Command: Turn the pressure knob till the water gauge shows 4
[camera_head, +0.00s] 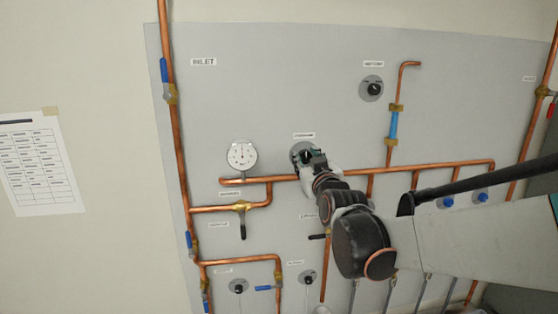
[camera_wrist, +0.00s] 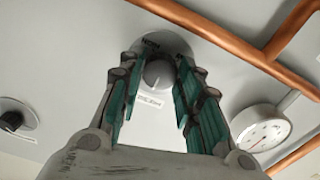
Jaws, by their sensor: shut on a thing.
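In the head view my gripper (camera_head: 309,158) reaches the panel and hides most of the knob. The water gauge (camera_head: 242,156) is a round white dial left of my gripper. It also shows at the right of the wrist view (camera_wrist: 262,132). Its needle points roughly upward in the head view; the numbers are too small to read.
A copper pipe (camera_head: 262,180) runs close below the knob and gauge. Another dark knob (camera_head: 374,88) sits at upper right. A valve with a black handle (camera_head: 242,222) hangs below the gauge.

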